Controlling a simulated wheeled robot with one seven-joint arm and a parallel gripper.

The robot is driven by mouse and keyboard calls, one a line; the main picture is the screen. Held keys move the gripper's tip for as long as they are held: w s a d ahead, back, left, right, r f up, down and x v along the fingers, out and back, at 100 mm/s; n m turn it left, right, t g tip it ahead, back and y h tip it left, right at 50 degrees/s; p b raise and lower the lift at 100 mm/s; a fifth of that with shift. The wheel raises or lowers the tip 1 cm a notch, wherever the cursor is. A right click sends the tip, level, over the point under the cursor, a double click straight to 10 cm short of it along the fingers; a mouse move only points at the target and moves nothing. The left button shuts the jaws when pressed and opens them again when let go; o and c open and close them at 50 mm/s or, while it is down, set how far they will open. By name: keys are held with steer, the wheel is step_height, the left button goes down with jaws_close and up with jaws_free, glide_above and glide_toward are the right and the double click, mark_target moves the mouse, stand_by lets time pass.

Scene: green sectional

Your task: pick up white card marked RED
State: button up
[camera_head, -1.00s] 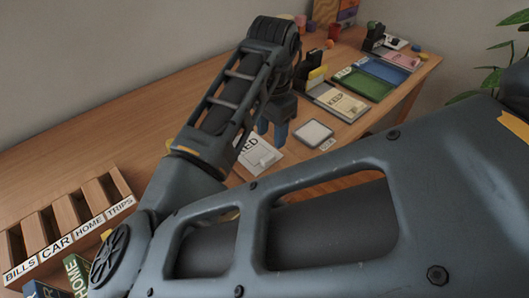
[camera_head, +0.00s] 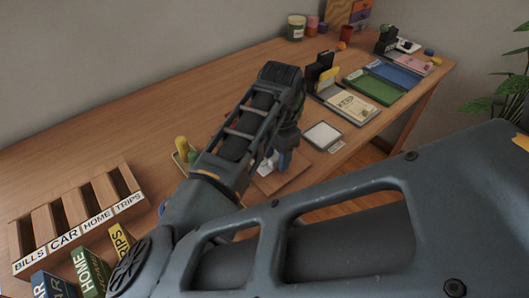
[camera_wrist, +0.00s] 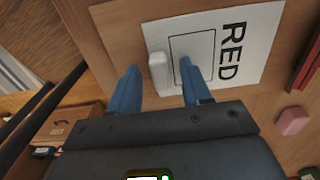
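The white card marked RED (camera_wrist: 232,42) lies in the upper middle of the wrist view, with black letters and a thin printed rectangle. A small white block (camera_wrist: 157,73) stands at its left edge. My gripper (camera_wrist: 158,88) is open, with one blue finger left of the block and the other to its right, over the card. A gap shows on both sides of the block. In the head view my gripper (camera_head: 273,163) is low over the desk and my arm hides most of the card; I cannot tell its exact height.
A slotted wooden sorter (camera_head: 75,205) stands at left. A KEEP pad (camera_head: 351,105), a white square pad (camera_head: 322,135) and a green tray (camera_head: 374,87) lie to the right. A pink block (camera_wrist: 293,121) is right of my gripper in the wrist view.

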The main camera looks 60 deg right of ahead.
jaws_close()
steer(key=shift+r, duration=0.15)
stand_by(0.4)
